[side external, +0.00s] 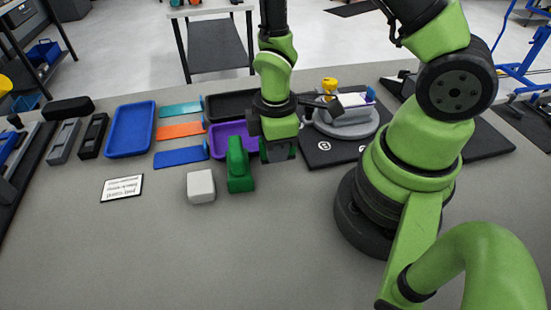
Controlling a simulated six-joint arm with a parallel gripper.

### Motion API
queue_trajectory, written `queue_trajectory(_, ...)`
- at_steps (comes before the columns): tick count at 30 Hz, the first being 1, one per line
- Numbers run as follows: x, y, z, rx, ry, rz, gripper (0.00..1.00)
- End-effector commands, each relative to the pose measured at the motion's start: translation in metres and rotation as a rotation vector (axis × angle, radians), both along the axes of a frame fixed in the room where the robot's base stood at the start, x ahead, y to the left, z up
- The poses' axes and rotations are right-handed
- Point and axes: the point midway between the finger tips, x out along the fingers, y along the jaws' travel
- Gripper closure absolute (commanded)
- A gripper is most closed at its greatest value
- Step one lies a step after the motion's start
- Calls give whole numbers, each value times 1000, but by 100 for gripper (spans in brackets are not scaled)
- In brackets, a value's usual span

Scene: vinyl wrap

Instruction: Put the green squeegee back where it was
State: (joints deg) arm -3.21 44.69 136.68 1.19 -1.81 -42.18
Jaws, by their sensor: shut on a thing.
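The green squeegee (239,168) is a dark green block with a narrower upper part. It is upright at the middle of the grey table, just right of a white block. My gripper (262,150) is right beside it, on its right side, and is shut on it. The fingertips are mostly hidden behind the squeegee and the gripper body. I cannot tell whether the squeegee's underside touches the table.
The white block (201,187) stands close left. A purple tray (220,142) and black tray (225,103) lie behind; teal, orange and blue strips (181,156) and a blue tray (131,130) lie left. The front table is clear.

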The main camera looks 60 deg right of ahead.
Motion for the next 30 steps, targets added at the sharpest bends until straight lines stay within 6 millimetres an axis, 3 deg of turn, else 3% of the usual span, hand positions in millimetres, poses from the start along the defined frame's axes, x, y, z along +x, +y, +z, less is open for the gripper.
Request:
queue_trajectory(9, -1, 0, -35, 3, 3, -1, 100)
queue_trajectory(21, 0, 0, -39, 4, 1, -1, 100)
queue_trajectory(22, 0, 0, -39, 3, 0, -1, 75)
queue_trajectory(24, 0, 0, -39, 3, 0, -1, 58)
queue_trajectory(25, 0, 0, -39, 3, 0, -1, 54)
queue_trajectory(30, 0, 0, -39, 3, 0, -2, 54)
